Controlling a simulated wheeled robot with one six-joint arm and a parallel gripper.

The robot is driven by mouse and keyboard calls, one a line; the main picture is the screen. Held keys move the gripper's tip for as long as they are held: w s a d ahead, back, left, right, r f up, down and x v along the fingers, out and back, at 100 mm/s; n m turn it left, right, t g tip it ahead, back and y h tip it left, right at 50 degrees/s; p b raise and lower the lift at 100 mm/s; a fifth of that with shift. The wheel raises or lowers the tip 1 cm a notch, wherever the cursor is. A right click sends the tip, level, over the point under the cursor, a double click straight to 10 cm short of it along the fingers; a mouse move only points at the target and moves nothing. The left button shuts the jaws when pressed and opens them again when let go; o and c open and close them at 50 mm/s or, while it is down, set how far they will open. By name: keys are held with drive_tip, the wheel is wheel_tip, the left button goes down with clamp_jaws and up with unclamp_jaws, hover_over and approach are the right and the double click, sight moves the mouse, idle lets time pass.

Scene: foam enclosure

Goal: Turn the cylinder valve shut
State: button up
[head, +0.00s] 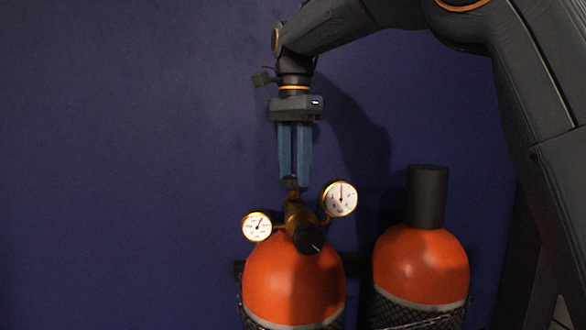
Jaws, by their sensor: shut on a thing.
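An orange cylinder (292,275) stands at the bottom centre of the head view. A brass valve (293,208) with a regulator rises from its top. A small dark valve handle (290,183) sits at the top of the brass valve. My gripper (292,182) points straight down with its two blue fingers. The fingertips are shut on the valve handle, which is mostly hidden between them. A black regulator knob (308,239) with a pale mark faces forward below the fingers.
Two round gauges, a left one (257,226) and a larger right one (340,198), flank the valve closely. A second orange cylinder (420,262) with a black cap (427,196) stands to the right. A dark blue wall (130,150) is behind. The left side is clear.

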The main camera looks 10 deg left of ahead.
sight(294, 177)
idle(0.4)
drive_tip(key=o, duration=1.1)
drive_tip(key=shift+c, duration=0.2)
wheel_tip(294, 177, up, 6)
drive_tip(key=shift+r+b, duration=0.1)
drive_tip(key=shift+b, duration=0.6)
drive_tip(key=shift+r, duration=0.75)
